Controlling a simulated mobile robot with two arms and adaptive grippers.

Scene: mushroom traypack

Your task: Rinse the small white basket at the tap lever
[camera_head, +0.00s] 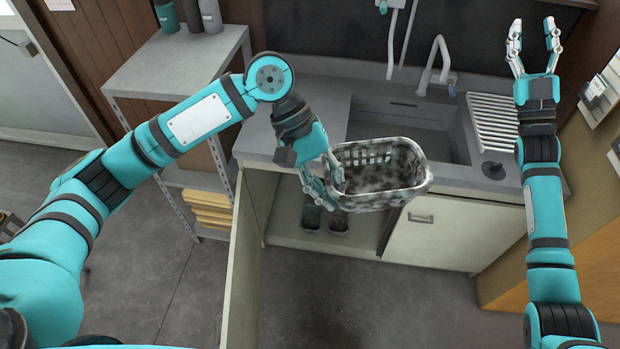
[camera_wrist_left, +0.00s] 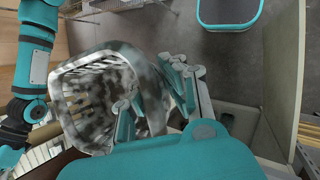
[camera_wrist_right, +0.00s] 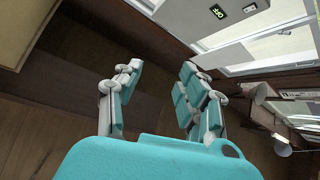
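The small white basket (camera_head: 372,172) is mottled with dark dirt. My left gripper (camera_head: 330,183) is shut on its left rim and holds it in front of the sink's front edge, above the cabinet. The basket (camera_wrist_left: 95,95) also shows in the left wrist view with my left gripper (camera_wrist_left: 150,95) at its rim. The tap (camera_head: 434,66) stands behind the sink (camera_head: 400,112), with a small lever (camera_head: 452,85) beside the spout. My right gripper (camera_head: 534,45) is raised at the right, open and empty. The right wrist view shows its fingers (camera_wrist_right: 160,95) apart with nothing between them.
A ribbed drainboard (camera_head: 493,122) lies right of the sink. The cabinet door (camera_head: 250,265) stands open, with two dark containers (camera_head: 325,217) inside. A metal shelf (camera_head: 180,65) stands at the left.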

